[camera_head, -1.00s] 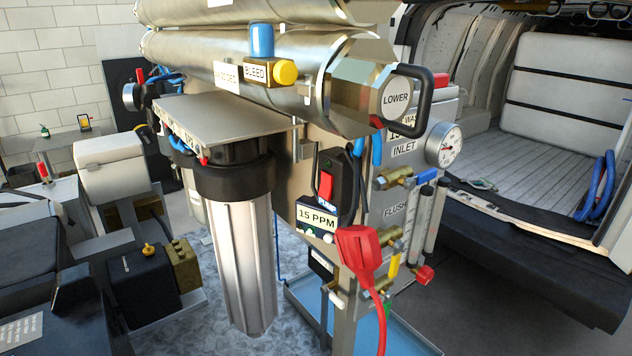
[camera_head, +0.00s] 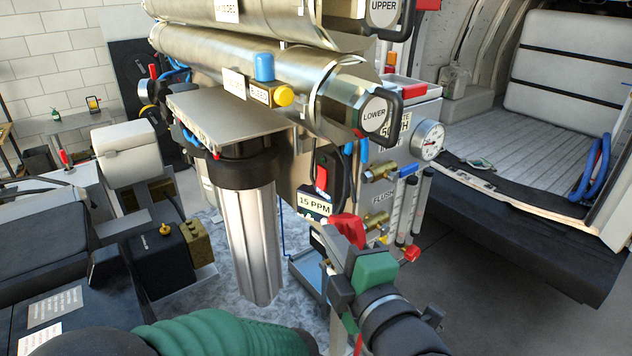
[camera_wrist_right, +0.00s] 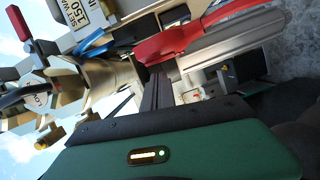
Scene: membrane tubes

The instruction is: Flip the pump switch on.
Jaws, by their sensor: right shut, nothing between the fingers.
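The pump switch, a red rocker (camera_head: 321,178) in a black housing, is on the front panel of the steel unit in the head view. It stands just above the "15 PPM" meter (camera_head: 314,203). My left gripper is not in view.
The grey filter housing (camera_head: 250,240) stands left of the switch. Brass valves (camera_head: 378,220) and flow tubes (camera_head: 408,205) are close on the right. The lower steel vessel (camera_head: 230,62) overhangs above. A blue tray (camera_head: 303,272) lies below.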

